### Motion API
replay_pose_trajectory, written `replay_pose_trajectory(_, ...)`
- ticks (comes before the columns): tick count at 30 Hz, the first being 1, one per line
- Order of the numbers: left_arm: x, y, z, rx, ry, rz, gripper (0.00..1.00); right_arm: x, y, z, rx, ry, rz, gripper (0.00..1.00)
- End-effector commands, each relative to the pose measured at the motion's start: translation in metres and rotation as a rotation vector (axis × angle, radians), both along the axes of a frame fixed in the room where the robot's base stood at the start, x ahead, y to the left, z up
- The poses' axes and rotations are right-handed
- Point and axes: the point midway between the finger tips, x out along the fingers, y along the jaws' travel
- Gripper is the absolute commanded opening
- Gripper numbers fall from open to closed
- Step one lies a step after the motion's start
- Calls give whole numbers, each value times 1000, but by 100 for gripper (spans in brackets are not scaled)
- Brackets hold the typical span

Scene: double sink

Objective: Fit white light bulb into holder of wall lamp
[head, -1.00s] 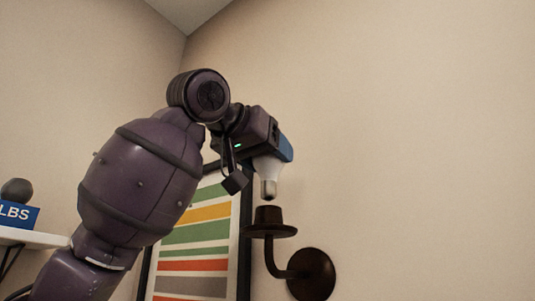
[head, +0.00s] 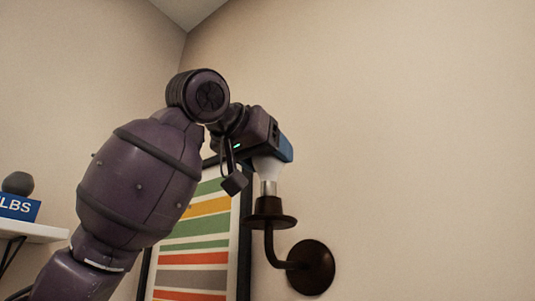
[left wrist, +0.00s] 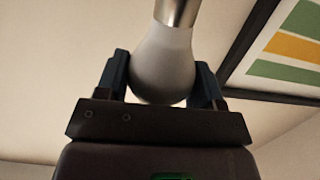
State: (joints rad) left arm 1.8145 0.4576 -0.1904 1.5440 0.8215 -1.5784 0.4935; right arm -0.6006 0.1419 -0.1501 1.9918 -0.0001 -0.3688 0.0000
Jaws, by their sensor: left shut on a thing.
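The white light bulb (head: 267,169) hangs base down under my left gripper (head: 274,152) in the head view. Its metal base meets the top of the dark holder of the wall lamp (head: 269,208); I cannot tell how far it sits inside. In the left wrist view the bulb (left wrist: 165,65) is between the two blue fingers of my left gripper (left wrist: 163,85), which is shut on it. The metal base runs off the top edge there, and the holder is not in that view. My right gripper is not in view.
A framed striped picture (head: 196,245) hangs on the wall just left of the lamp. A white shelf (head: 30,230) with a blue box (head: 20,207) is at the far left. The wall right of the lamp is clear.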

Motion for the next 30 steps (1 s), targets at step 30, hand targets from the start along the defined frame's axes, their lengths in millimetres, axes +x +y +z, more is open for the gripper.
replay_pose_trajectory(30,0,0,-21,0,0,0,48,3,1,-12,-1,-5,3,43)
